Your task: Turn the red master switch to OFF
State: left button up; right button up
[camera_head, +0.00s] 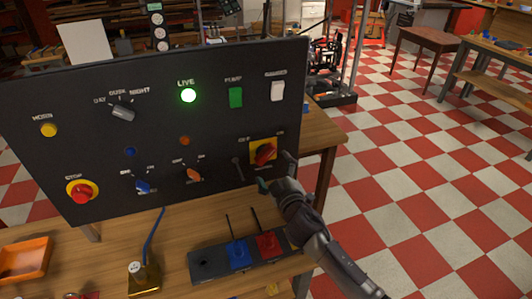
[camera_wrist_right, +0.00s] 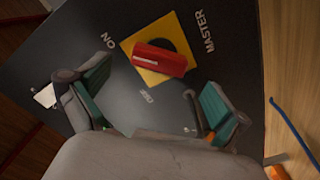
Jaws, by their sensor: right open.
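The red master switch (camera_head: 264,153) is a rotary handle on a yellow plate, low at the right of the black panel. In the wrist view the red handle (camera_wrist_right: 160,60) lies slantwise on its yellow plate, between the ON label and the MASTER label, with the OFF label below. In the head view its upper end tilts up and right, toward the ON side. My right gripper (camera_head: 276,172) is open in front of the switch. In the wrist view its green-padded fingers (camera_wrist_right: 150,88) stand apart, with the handle ahead of them and ungripped. My left gripper is not in view.
The LIVE lamp (camera_head: 188,95) glows green. An orange knob (camera_head: 193,174), a blue knob (camera_head: 142,184) and a red stop button (camera_head: 82,191) share the panel. A box with blue and red parts (camera_head: 206,264) lies below.

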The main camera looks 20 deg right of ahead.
aim_at(267, 158)
jog(key=w, duration=0.6)
jog(key=shift+a, duration=0.1)
jog(key=shift+s, duration=0.1)
jog(key=c, duration=1.1)
